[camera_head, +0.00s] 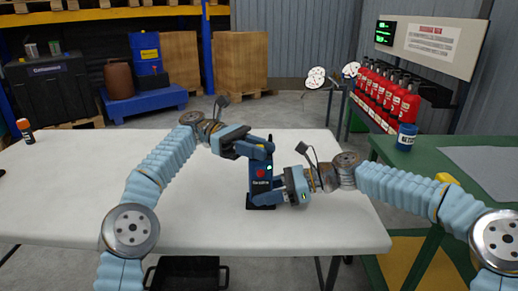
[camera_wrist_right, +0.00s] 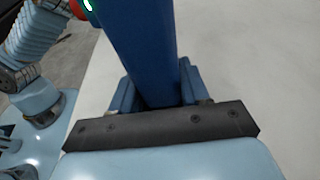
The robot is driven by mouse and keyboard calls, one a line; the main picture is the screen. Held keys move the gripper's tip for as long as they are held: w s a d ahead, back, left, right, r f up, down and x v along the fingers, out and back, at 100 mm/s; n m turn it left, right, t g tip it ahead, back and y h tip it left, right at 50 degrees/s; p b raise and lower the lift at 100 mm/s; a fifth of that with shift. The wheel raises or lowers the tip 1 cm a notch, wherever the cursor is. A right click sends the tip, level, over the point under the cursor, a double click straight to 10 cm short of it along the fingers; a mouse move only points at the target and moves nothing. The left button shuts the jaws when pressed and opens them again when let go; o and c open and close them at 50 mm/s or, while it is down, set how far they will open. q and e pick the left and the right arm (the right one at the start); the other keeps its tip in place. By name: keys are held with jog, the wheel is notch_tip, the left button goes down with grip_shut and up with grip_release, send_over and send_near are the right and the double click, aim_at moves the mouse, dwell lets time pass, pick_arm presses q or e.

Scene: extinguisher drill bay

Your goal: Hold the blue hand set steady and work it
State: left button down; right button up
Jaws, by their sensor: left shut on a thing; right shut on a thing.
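The blue hand set (camera_head: 260,172) stands upright on the white table in the head view, with a red mark and pale lettering on its front. A dark foot shows under it. My left gripper (camera_head: 258,147) is shut on its upper part from the left. My right gripper (camera_head: 266,194) is shut on its lower body from the right. In the right wrist view the blue body (camera_wrist_right: 145,45) runs between the jaws of my right gripper (camera_wrist_right: 158,92). The jaws hide parts of the hand set's top and lower front.
The white table (camera_head: 90,190) is mostly clear around the hand set. An orange-capped bottle (camera_head: 25,131) stands at its far left. A green table (camera_head: 415,165) with a blue can (camera_head: 406,137) is at right. Red extinguishers (camera_head: 388,95) line the wall behind.

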pick_arm(q)
jog(key=shift+s+r, duration=0.1)
dwell(0.4)
jog(key=c, duration=1.1)
grip_release()
jog(key=shift+o, duration=0.2)
jog(key=shift+a, duration=0.1)
